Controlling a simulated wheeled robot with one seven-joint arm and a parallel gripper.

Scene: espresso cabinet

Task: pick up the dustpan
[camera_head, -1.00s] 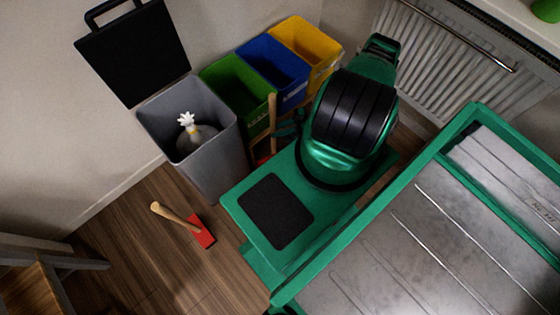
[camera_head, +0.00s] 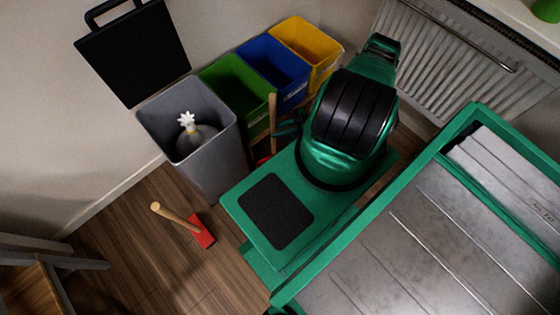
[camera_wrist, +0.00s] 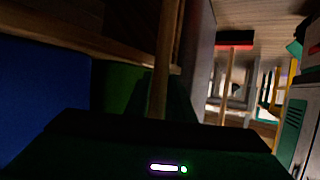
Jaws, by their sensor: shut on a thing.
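A long wooden handle (camera_head: 272,115) stands upright in front of the green bin, with a bit of red (camera_head: 263,160) at its foot. It appears to be the dustpan; its pan is mostly hidden behind my body and arm. My gripper (camera_head: 280,130) is shut on this handle, partly hidden by my arm. In the wrist view the handle (camera_wrist: 165,55) runs down to my gripper (camera_wrist: 160,108), whose fingers are dark. A second red-headed tool (camera_head: 202,232) with a wooden handle is on the floor at the left, apart from my gripper.
Green (camera_head: 232,88), blue (camera_head: 272,68) and yellow (camera_head: 307,48) bins stand along the wall behind the handle. A grey bin (camera_head: 215,165) with an open black lid holds a tied bag. A radiator (camera_head: 430,60) is at the back right.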

